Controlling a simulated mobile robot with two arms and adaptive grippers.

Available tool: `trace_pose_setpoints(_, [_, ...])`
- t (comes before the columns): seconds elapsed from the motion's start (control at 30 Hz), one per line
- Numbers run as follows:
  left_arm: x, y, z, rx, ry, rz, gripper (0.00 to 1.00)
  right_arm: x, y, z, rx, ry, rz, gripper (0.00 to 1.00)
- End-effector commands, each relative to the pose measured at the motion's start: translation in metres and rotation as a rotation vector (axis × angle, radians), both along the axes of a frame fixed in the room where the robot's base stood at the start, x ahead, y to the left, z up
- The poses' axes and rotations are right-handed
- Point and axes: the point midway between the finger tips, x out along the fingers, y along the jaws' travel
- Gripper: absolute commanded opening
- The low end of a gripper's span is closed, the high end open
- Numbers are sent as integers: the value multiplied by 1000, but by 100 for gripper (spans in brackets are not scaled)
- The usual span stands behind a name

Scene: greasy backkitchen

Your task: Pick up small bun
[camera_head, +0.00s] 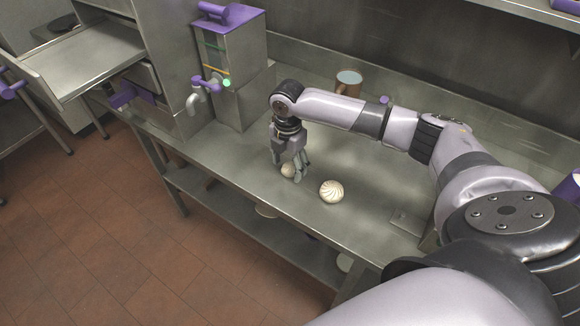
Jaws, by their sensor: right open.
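A pale bun (287,170) sits on the steel counter, partly hidden by my right gripper. My right gripper (292,172) points down at this bun with its fingers beside it and open. Whether the fingers touch the bun cannot be told. A second pale, pleated bun (331,191) lies in full view on the counter, to the right of the gripper and nearer the front edge. The partly hidden bun seems the smaller one, but its full size does not show. My left gripper is not in view.
The steel counter (232,157) has free room around the buns. A steel dispenser (231,65) with purple parts and a tap stands at the back left. A lower shelf (218,203) runs beneath the counter.

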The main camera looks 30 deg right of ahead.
Motion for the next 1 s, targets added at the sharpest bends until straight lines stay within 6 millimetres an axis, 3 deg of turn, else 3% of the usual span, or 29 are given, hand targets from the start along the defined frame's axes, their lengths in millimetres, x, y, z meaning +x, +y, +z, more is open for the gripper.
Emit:
trace_pose_setpoints(0.33, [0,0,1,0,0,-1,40,0,0,-10,-1,0,0,62])
trace_pose_setpoints(1.0, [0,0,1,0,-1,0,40,0,0,-9,-1,0,-1,20])
